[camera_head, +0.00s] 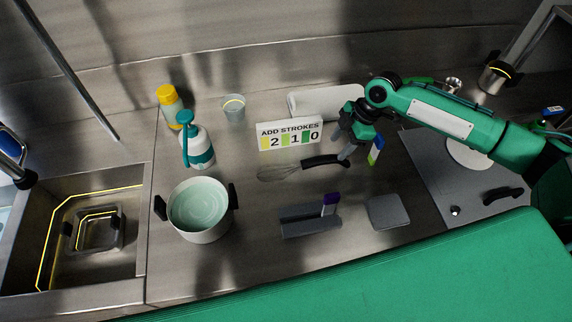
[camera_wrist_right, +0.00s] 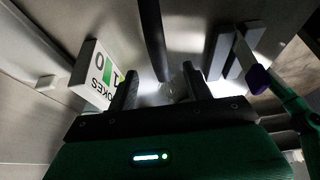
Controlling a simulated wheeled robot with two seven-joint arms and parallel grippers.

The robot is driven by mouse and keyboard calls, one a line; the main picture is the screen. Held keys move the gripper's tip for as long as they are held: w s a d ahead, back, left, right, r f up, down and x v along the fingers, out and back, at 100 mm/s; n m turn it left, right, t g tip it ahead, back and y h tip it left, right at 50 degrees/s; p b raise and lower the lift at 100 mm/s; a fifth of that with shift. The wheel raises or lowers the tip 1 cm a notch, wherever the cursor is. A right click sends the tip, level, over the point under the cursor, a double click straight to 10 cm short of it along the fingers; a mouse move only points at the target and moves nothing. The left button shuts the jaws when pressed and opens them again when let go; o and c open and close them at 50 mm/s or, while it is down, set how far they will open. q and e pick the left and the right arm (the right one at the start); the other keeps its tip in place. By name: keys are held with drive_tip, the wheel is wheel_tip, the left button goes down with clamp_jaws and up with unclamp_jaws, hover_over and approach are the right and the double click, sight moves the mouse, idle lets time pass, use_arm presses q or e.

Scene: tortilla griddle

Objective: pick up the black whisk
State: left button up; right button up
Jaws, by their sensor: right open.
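The black whisk lies on the steel counter in the head view, its wire loops (camera_head: 276,172) to the left and its black handle (camera_head: 318,161) to the right. My right gripper (camera_head: 345,158) is open, pointing down at the right end of the handle. In the right wrist view the dark handle (camera_wrist_right: 152,40) runs down towards the space between the two open fingers (camera_wrist_right: 160,82). I cannot tell whether the fingers touch it. My left gripper is not in view.
An ADD STROKES sign (camera_head: 290,135) stands just behind the whisk. A pot (camera_head: 200,228) and a teal-white bottle (camera_head: 199,150) are to the left. A grey block (camera_head: 300,228) and a grey square (camera_head: 388,212) lie in front. A sink (camera_head: 70,275) is far left.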

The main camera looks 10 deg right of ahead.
sight(327, 158)
drive_tip(key=x, duration=0.2)
drive_tip(key=shift+a+f+p, duration=0.25)
drive_tip(key=shift+f+p, duration=0.05)
drive_tip(key=shift+f, duration=0.05)
drive_tip(key=p+x, duration=0.1)
drive_tip(key=x, duration=0.1)
drive_tip(key=shift+a+f+p, duration=0.2)
drive_tip(key=shift+p, duration=0.2)
drive_tip(key=p+x, duration=0.1)
drive_tip(key=x, duration=0.2)
drive_tip(key=shift+w+a+f, duration=0.1)
drive_tip(key=shift+w+f, duration=0.05)
drive_tip(key=shift+f, duration=0.25)
drive_tip(key=c, duration=1.1)
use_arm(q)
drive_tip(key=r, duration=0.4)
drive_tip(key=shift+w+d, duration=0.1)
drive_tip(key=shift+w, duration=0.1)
use_arm(e)
drive_tip(key=shift+r, duration=0.1)
